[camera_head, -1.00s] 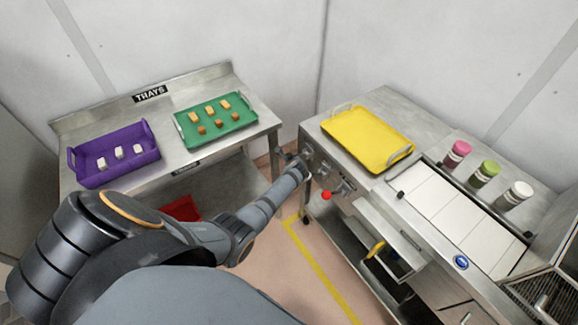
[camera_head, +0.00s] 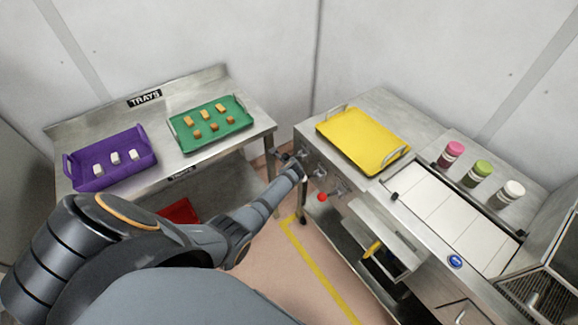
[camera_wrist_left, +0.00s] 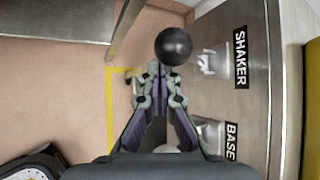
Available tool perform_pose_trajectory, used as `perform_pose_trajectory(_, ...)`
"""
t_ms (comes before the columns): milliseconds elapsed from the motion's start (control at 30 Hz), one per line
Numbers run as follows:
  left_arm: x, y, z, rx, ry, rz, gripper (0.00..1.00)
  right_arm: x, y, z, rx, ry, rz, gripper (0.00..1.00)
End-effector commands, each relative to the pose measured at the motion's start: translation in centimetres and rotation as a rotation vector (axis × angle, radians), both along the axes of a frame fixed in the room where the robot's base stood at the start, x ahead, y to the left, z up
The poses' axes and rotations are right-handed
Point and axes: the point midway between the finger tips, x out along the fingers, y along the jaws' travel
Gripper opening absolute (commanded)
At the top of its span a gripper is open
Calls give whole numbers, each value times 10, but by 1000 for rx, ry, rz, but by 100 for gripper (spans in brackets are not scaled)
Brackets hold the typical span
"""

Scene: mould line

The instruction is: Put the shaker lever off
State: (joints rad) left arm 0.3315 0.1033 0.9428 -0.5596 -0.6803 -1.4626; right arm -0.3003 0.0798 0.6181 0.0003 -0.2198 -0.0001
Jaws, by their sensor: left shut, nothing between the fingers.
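In the left wrist view a black ball knob (camera_wrist_left: 173,46) stands just beyond my left gripper (camera_wrist_left: 160,72), whose fingers are shut and empty. The fingertips are close to the knob; I cannot tell whether they touch it. The knob lies beside the SHAKER label (camera_wrist_left: 240,57) on the steel front panel, with a bracket (camera_wrist_left: 208,63) between them. A BASE label (camera_wrist_left: 231,141) sits lower on the same panel. In the head view my left gripper (camera_head: 299,166) is at the panel's left end and hides part of the levers. My right gripper is not in view.
A yellow tray (camera_head: 362,138) lies on the machine top above the panel. A red knob (camera_head: 321,197) and an open drawer (camera_head: 375,235) are on the machine's front. The tray table (camera_head: 225,165) stands at left, with floor (camera_head: 275,265) between.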

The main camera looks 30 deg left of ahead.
Motion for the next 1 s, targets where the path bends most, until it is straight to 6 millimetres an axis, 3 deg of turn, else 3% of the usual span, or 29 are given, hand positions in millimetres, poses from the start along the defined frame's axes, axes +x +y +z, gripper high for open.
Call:
perform_pose_trajectory(167, -8, -7, 10, -1, -1, 0, 0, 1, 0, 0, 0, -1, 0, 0)
perform_pose_trajectory(633, -60, -45, 72, -2, 0, 0, 0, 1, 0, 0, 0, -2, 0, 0)
perform_pose_trajectory(1000, -68, -51, 83, -1, 1, 0, 0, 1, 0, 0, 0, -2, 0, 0)
